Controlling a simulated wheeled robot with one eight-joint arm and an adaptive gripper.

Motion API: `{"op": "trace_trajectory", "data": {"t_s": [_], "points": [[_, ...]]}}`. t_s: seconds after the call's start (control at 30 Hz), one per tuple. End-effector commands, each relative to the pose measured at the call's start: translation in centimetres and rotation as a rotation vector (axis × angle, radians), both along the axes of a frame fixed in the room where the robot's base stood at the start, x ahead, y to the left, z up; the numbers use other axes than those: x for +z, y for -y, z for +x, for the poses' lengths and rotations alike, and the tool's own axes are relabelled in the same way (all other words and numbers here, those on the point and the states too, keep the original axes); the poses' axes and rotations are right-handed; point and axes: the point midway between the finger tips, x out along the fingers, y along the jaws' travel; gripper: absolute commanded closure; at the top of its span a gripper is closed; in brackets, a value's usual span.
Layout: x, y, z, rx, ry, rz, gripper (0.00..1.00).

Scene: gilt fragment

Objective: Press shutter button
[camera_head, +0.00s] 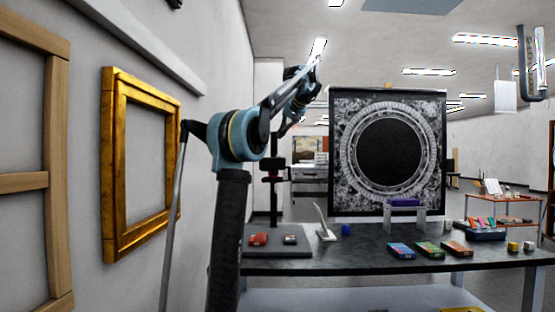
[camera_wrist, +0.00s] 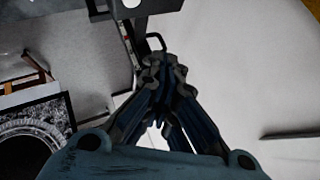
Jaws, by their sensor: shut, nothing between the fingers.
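I cannot make out a shutter button for certain in either view. In the wrist view, my gripper (camera_wrist: 158,65) is shut and empty, with its fingertips together near a small black hook-shaped piece; I cannot tell whether they touch. Above it, a grey body (camera_wrist: 108,10) with a pale round spot (camera_wrist: 131,3) is cut by the top edge. In the head view, my arm's end is raised near the stand, its fingertips unclear.
The dark table (camera_head: 360,262) holds colored boxes (camera_head: 432,250), a white angled piece (camera_head: 323,222) and a blue object (camera_head: 346,230). A large ornate black-and-white panel (camera_head: 340,150) stands upright behind. A gold frame (camera_head: 112,165) hangs on the left wall, close to my arm.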

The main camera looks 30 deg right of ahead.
Motion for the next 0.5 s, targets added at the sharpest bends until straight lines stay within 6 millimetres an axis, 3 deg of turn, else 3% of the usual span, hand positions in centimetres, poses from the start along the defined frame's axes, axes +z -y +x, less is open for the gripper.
{"op": "trace_trajectory", "data": {"t_s": [0.3, 0.5], "points": [[-3.8, 0.0, 0.0, 0.000, 0.000, 0.000, 1.00], [-5.2, 0.0, 0.0, 0.001, -0.001, 0.000, 1.00]]}}
